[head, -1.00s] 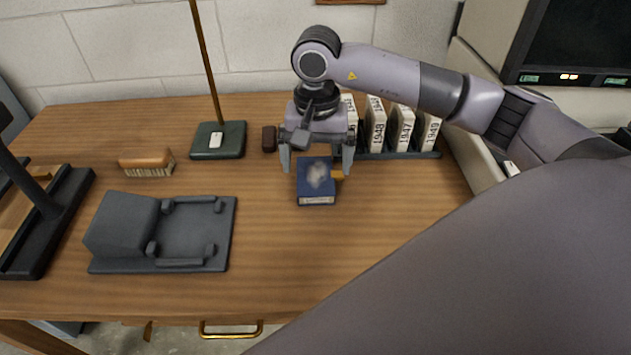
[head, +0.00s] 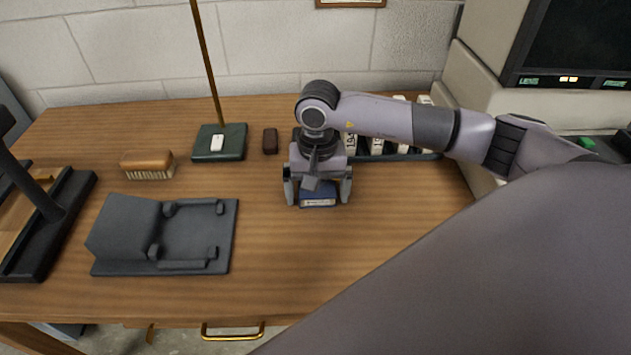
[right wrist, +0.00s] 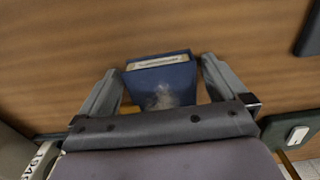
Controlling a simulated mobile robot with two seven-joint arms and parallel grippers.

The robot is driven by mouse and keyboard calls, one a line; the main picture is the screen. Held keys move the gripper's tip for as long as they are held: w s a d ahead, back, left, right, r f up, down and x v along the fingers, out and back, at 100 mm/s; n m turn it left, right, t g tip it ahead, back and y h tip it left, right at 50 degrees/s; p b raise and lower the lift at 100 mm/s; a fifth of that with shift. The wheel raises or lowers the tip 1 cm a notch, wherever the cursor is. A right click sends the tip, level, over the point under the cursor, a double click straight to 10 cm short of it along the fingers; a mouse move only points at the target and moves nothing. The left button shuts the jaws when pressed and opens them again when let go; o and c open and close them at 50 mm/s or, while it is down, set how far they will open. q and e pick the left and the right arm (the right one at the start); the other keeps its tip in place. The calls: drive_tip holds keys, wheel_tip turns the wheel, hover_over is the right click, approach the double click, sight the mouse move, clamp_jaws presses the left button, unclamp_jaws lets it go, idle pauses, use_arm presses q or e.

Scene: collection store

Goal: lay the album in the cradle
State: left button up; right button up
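The blue album (head: 318,195) lies on the wooden table, with a pale label on its near edge. In the right wrist view the album (right wrist: 163,82) shows a greyish-white patch on its cover. My right gripper (head: 318,197) is over it, one finger on each side. The fingers (right wrist: 163,85) are open, with gaps to the album on both sides. The grey cradle (head: 190,230) is empty at the left front of the table, with a sloped block on its left and small raised stops. My left gripper is not in view.
A brush (head: 148,163) and a green lamp base (head: 219,142) with a brass pole stand behind the cradle. A small dark-red block (head: 270,141) is nearby. A rack of labelled white boxes (head: 377,144) is partly behind my right arm. The table between album and cradle is clear.

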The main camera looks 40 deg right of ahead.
drive_tip(key=c, duration=1)
drive_tip(key=shift+w+r, duration=0.1)
drive_tip(key=shift+r, duration=0.4)
drive_tip(key=shift+c, duration=1.3)
wheel_tip(320, 180, up, 19)
drive_tip(key=shift+p, duration=0.45)
drive_tip(key=s+a+f+n+p, duration=0.2)
drive_tip(key=a+f+n+p, duration=0.3)
drive_tip(key=a+n+p, duration=0.1)
drive_tip(key=shift+s+p, duration=0.35)
drive_tip(key=shift+p, duration=0.15)
